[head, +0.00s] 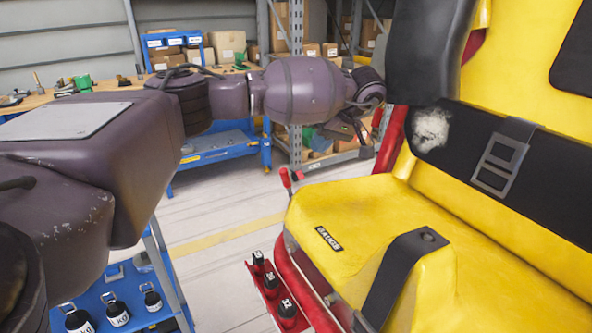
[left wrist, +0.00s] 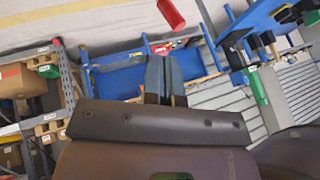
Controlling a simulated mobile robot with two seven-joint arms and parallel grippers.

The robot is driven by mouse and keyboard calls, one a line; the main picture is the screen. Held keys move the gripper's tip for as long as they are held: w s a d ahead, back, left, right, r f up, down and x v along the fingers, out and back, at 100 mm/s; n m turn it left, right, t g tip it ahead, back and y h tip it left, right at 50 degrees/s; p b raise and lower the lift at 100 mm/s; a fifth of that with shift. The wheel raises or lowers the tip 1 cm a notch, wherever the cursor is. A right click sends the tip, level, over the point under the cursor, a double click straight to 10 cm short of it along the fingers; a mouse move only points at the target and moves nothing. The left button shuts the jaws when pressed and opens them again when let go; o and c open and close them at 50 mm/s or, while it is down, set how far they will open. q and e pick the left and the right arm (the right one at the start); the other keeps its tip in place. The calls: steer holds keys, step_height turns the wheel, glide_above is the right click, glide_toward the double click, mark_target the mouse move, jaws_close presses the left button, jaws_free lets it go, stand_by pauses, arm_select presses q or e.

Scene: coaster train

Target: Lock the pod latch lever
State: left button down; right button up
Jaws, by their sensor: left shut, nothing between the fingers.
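A small lever with a red grip (head: 286,179) stands at the left front edge of the yellow pod seat (head: 350,215). A red grip (left wrist: 171,13) also shows at the top of the left wrist view, cut off by the frame edge; I cannot tell whether it is the same lever. My left arm reaches across the head view, and its gripper (head: 352,127) hangs beside the seat, above and right of the lever. In the left wrist view the left gripper's dark fingers (left wrist: 164,62) are shut together and empty, apart from the red grip. My right gripper is not in view.
A red tray with black weights (head: 272,283) stands at the seat's lower left. A blue cart (head: 125,300) carries more weights. A blue wheeled bench (head: 215,148) and shelves with boxes (head: 227,45) are behind. The floor (head: 215,205) between them is clear.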

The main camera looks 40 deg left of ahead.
arm_select(q)
steer(key=shift+w+f, duration=0.1)
steer(key=shift+f, duration=0.1)
steer(key=b, duration=0.1)
glide_above(290, 188)
steer(key=w+d, duration=0.1)
steer(key=w, duration=0.1)
step_height(290, 188, down, 8)
steer(key=shift+f, duration=0.15)
stand_by(0.3)
